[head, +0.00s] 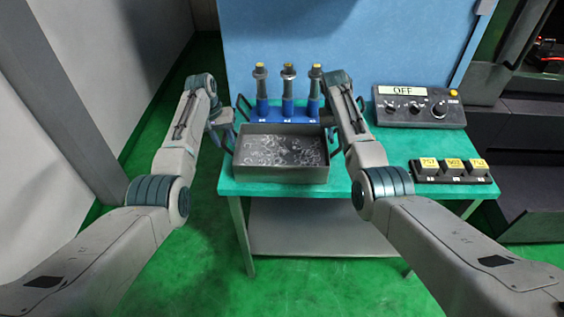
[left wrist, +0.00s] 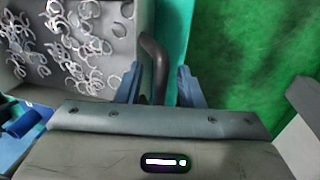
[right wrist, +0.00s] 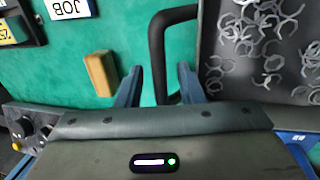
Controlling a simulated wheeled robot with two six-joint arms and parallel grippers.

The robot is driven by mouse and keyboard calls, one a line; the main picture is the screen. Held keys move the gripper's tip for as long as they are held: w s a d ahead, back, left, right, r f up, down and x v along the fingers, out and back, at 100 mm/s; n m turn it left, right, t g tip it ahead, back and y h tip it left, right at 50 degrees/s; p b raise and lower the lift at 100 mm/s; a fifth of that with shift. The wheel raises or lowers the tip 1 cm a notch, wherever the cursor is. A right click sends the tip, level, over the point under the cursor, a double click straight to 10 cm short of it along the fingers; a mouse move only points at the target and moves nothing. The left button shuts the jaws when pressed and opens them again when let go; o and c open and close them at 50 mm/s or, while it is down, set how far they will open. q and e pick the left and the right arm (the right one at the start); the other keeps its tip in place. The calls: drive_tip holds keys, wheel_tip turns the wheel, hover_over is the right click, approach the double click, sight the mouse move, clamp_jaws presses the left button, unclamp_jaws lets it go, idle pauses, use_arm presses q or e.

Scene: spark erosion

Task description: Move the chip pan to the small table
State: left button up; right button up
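The chip pan (head: 280,172) is a grey open tray full of curled metal chips, and it rests on the green-topped table (head: 380,185). My left gripper (left wrist: 158,88) is open, with its fingers on either side of the pan's dark left handle (left wrist: 158,58). My right gripper (right wrist: 158,88) is open, with its fingers on either side of the dark right handle (right wrist: 157,45). Neither gripper is closed on its handle. In the head view my arms partly hide the handles. No separate small table can be made out.
Behind the pan, a blue rack (head: 275,112) holds three tool holders with yellow tops. A control box marked OFF (head: 420,106) and a black rack of labelled blocks (head: 452,172) are on the right. A wooden block (right wrist: 101,73) lies near my right gripper. Green floor is free at left.

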drive_tip(key=shift+r, duration=0.15)
use_arm(q)
wheel_tip(320, 180, up, 12)
drive_tip(key=a, duration=0.2)
drive_tip(key=shift+w+f, duration=0.15)
use_arm(e)
drive_tip(key=v, duration=1.1)
drive_tip(key=shift+r, duration=0.35)
use_arm(q)
drive_tip(key=shift+a, duration=0.1)
use_arm(e)
drive_tip(key=shift+a, duration=0.1)
